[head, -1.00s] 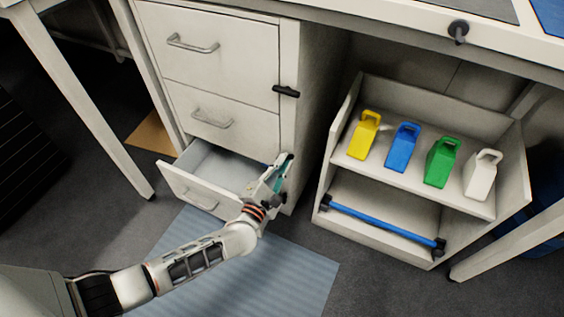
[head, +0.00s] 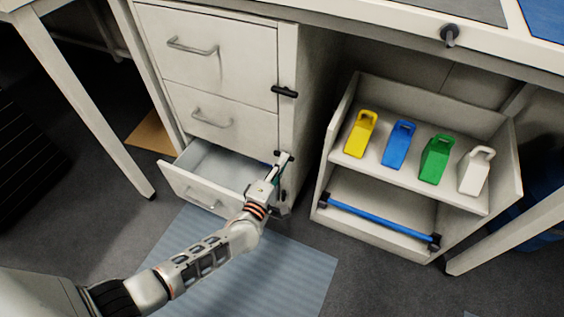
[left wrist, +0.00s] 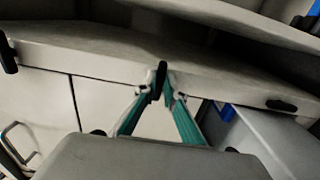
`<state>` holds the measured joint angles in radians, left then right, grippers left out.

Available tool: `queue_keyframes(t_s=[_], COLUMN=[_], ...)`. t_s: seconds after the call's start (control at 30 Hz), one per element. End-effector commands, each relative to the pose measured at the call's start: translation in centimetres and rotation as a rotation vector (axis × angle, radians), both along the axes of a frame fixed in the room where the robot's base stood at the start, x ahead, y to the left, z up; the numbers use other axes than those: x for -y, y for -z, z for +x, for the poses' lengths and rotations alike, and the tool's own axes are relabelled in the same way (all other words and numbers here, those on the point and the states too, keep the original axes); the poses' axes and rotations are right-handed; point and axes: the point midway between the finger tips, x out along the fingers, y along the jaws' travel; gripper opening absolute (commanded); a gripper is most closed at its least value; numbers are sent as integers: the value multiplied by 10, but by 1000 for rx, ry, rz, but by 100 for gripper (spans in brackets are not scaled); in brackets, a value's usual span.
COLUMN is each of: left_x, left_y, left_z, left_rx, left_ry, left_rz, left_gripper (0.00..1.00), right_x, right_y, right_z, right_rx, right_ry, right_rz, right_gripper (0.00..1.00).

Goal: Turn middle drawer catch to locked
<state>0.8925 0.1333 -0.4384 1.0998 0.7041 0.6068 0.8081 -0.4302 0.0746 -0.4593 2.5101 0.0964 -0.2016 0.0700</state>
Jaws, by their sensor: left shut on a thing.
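The white drawer cabinet (head: 311,110) has three drawers and black catches on its right front post. The middle catch (left wrist: 157,82) is a small black bar. My left gripper (head: 283,158) is shut on it, with teal fingers on either side in the left wrist view (left wrist: 166,90). The bar lies across the post, tilted slightly, and its ends show past the fingertips. The middle drawer (head: 240,124) is closed. The upper catch (head: 285,91) lies across the post. The lower catch (left wrist: 282,105) lies along it. My right gripper is not in view.
The bottom drawer (head: 193,190) stands open, left of my gripper, with a blue thing (left wrist: 227,112) inside. A white shelf unit (head: 322,170) on the right holds yellow, blue, green and white containers and has a blue bar. A blue mat (head: 190,240) lies on the floor.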

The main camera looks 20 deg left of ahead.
Motion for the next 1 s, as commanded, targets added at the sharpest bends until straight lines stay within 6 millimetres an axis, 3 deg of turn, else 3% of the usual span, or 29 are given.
queue_keyframes(t_s=[0.5,0.53,0.57,1.0], left_x=[0,0,0,0], left_y=[0,0,0,1], left_z=[0,0,0,-5], left_rx=[1,1,1,-1], left_ry=[1,1,1,1], left_rz=[19,19,18,16], left_gripper=[0,17,25,26], right_x=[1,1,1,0], right_y=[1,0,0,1], right_z=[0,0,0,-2], right_rx=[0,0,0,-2], right_ry=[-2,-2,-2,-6], right_rz=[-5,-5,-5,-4], right_gripper=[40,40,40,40])
